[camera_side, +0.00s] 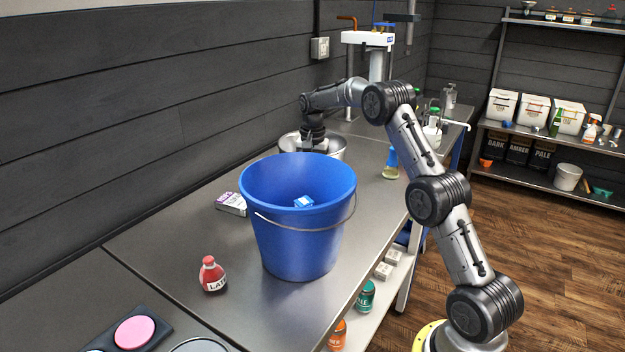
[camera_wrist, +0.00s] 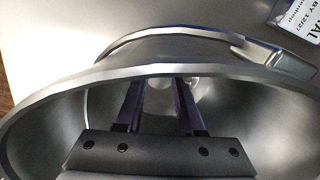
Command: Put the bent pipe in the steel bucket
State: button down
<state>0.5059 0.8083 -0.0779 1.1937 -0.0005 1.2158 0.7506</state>
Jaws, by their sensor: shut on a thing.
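The steel bucket (camera_side: 338,149) stands on the metal bench behind a blue bucket, which hides its lower part. My gripper (camera_side: 313,140) points down at its mouth. In the wrist view, the bucket's bright rim (camera_wrist: 70,84) curves across the picture, and my gripper's two dark fingers (camera_wrist: 160,88) reach down inside that rim. They stand a little apart, closed on a pale grey, rounded piece (camera_wrist: 160,98) that I take to be the bent pipe. Most of it is hidden by the fingers and palm, and its bend does not show clearly.
The blue bucket (camera_side: 262,200), with a small blue-and-white box (camera_side: 304,202) inside, stands close in front. A labelled carton (camera_side: 231,204) lies left, a red bottle (camera_side: 212,274) nearer, a flask (camera_side: 391,165) right.

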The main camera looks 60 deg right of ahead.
jog(key=shift+f, duration=0.1)
jog(key=c, duration=0.5)
grip_release()
